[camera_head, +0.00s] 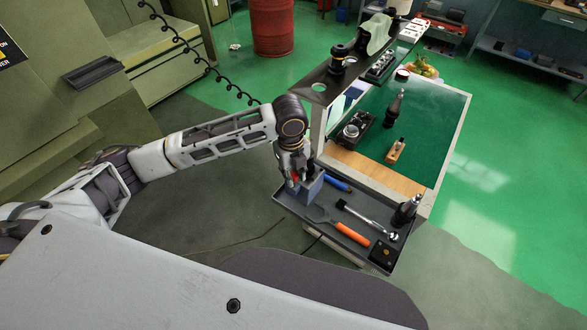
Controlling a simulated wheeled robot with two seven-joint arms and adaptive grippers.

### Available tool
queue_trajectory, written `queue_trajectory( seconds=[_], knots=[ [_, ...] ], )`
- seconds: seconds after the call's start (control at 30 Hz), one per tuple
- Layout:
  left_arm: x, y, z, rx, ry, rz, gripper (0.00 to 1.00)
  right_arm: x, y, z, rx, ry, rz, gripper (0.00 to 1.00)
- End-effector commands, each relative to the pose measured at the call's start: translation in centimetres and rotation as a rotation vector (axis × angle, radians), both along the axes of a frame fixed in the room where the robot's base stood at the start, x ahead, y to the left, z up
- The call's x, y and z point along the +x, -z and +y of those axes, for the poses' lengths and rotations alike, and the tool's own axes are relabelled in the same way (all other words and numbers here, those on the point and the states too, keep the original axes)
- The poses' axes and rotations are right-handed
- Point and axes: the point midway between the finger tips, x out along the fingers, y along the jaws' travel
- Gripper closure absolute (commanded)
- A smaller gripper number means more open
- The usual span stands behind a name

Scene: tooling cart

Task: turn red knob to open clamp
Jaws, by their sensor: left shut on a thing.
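A grey-blue clamp block (311,187) stands on the dark tray at the left end of the cart. A small patch of the red knob (295,175) shows between the fingers of my left gripper (295,178). The left gripper points down at the block and is shut on the red knob. Most of the knob is hidden by the fingers. How far the clamp is open cannot be seen. My right gripper is not in view.
The dark tray (290,205) also holds a blue-handled tool (337,183), an orange-handled wrench (352,234), a ratchet (365,218) and a black tool holder (405,210). Behind it is the cart's green top (430,125) with several parts. A red barrel (272,27) stands on the floor.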

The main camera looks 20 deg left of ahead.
Motion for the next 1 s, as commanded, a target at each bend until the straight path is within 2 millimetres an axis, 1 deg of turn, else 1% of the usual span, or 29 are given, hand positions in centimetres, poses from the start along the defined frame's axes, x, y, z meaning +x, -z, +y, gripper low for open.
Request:
queue_trajectory(
  seconds=[0.03,0.3,1.0],
  knots=[
    [-0.01,-0.25,0.01,0.001,0.028,0.001,0.98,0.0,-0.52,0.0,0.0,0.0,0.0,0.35],
    [-0.03,-0.16,0.01,-0.001,0.212,0.001,0.98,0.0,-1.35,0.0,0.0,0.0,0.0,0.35],
    [0.06,-0.08,0.14,0.0,0.751,-0.001,0.98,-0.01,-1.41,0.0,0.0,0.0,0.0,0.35]
  ],
)
